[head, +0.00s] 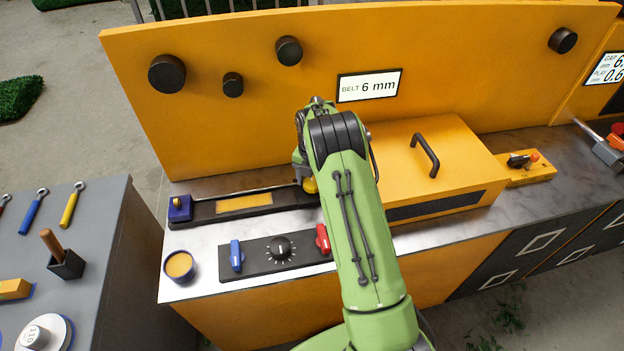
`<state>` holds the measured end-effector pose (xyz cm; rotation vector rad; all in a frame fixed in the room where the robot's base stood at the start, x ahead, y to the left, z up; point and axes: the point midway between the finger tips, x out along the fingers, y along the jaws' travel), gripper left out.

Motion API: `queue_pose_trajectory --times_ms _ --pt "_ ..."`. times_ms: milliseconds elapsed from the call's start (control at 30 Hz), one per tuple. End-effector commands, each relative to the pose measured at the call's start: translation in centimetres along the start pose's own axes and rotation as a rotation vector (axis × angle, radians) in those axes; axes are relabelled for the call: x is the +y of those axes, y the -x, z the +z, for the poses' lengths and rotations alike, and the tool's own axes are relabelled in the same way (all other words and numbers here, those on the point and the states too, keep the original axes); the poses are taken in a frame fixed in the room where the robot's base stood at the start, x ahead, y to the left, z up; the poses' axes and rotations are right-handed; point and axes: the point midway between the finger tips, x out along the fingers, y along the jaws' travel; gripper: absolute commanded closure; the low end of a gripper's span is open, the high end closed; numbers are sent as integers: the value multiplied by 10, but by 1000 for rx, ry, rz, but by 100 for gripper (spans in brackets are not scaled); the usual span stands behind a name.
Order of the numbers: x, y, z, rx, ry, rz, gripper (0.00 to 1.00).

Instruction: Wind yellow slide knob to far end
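A long black slide unit (225,208) with a yellow panel and a thin rod lies along the back of the metal bench top. At its left end stands a purple block (180,212) with a small gold knob on top. A yellow knob-like part (310,186) shows at the right part of the unit, right below my gripper (308,180). My gripper points down there, mostly hidden by my green arm. I cannot tell whether its fingers are open or shut, or whether they touch the yellow part.
An orange box (425,165) with a black handle stands right of my arm. In front is a control panel (265,255) with blue and red switches and a dial. A round yellow-topped cup (179,266) sits front left. An orange back panel (230,120) rises behind.

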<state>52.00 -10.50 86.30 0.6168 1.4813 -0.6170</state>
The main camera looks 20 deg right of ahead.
Motion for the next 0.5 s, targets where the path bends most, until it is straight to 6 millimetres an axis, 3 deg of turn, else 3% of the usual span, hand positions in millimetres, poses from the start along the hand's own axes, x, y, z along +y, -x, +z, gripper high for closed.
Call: queue_pose_trajectory --times_ms 33,233,500 --pt "0 0 0 0 0 0 48" --pt "0 0 0 0 0 0 76" --pt "0 1 0 0 -32 0 76"
